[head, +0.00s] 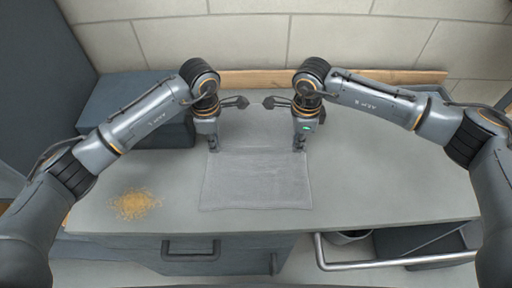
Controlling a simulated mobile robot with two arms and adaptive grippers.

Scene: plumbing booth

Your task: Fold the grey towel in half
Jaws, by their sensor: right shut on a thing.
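The grey towel (255,182) lies on the worktop in the middle of the head view. Its near part is flat with a straight front edge. A creased line runs across it between my two grippers, and a paler grey area continues behind that line; I cannot tell whether this area is raised. My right gripper (299,149) points down at the towel's right side and is shut on the towel there. My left gripper (213,150) points down at the towel's left side. Its fingers are too small to show whether they are open or shut.
A patch of yellow-brown crumbs (136,204) lies left of the towel. A dark blue-grey box (135,112) stands at the back left. A wooden strip (250,78) runs along the tiled wall. The worktop (390,180) right of the towel is clear. A metal rail (395,262) is at the front right.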

